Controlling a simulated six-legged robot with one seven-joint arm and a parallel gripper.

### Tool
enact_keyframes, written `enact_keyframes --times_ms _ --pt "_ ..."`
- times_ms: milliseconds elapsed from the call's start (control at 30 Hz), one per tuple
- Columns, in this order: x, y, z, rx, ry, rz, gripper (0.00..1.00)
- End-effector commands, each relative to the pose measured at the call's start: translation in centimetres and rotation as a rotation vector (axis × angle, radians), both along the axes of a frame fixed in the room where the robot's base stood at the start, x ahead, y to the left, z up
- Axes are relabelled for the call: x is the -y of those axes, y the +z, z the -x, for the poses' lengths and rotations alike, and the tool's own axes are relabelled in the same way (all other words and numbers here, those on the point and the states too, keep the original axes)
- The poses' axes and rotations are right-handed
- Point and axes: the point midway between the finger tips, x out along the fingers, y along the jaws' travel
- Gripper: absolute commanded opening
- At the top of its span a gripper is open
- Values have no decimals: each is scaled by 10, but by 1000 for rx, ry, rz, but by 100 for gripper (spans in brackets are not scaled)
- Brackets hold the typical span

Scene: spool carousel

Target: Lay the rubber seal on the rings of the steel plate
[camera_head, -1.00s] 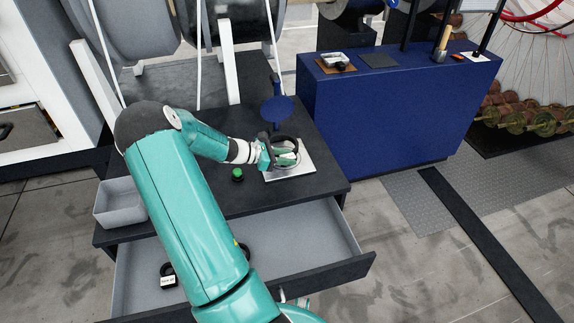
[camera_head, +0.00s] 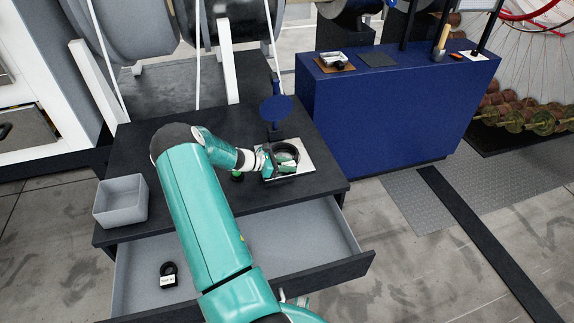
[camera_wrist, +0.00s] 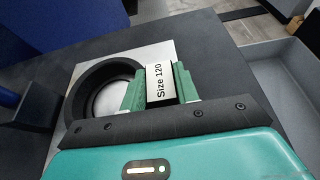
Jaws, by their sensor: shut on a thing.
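The rubber seal is a thick black ring (camera_wrist: 72,88) with a white tag reading "Size 120" (camera_wrist: 160,82). My gripper (camera_head: 279,165) is shut on the seal at its tag, which shows between the green fingers in the wrist view (camera_wrist: 159,88). The steel plate (camera_head: 304,163) is a pale square on the dark bench top, and a corner of it shows in the wrist view (camera_wrist: 158,52). The seal looks nearly flat over the plate, with pale round rings inside its opening. Whether it touches the plate I cannot tell. My fingers hide part of the seal.
A grey bin (camera_head: 121,203) stands at the bench's left. The open drawer (camera_head: 310,240) below holds a smaller black ring with a tag (camera_head: 168,276). A green knob (camera_head: 237,175) sits left of the plate, a blue disc (camera_head: 277,108) behind it. A blue cabinet (camera_head: 390,115) stands right.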

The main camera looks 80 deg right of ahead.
Motion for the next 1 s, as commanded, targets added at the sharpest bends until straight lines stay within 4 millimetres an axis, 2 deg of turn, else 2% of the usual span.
enact_keyframes --times_ms 67,100,167,200,567,767,1000 --pt "0 -3 0 -1 0 0 6" --pt "0 -2 0 0 0 0 38" --pt "0 -2 0 0 0 0 50" --pt "0 -2 0 0 0 0 52" --pt "-1 2 -3 1 2 0 52" --pt "-16 14 -29 2 4 1 52" --pt "-41 35 -71 1 4 1 52"
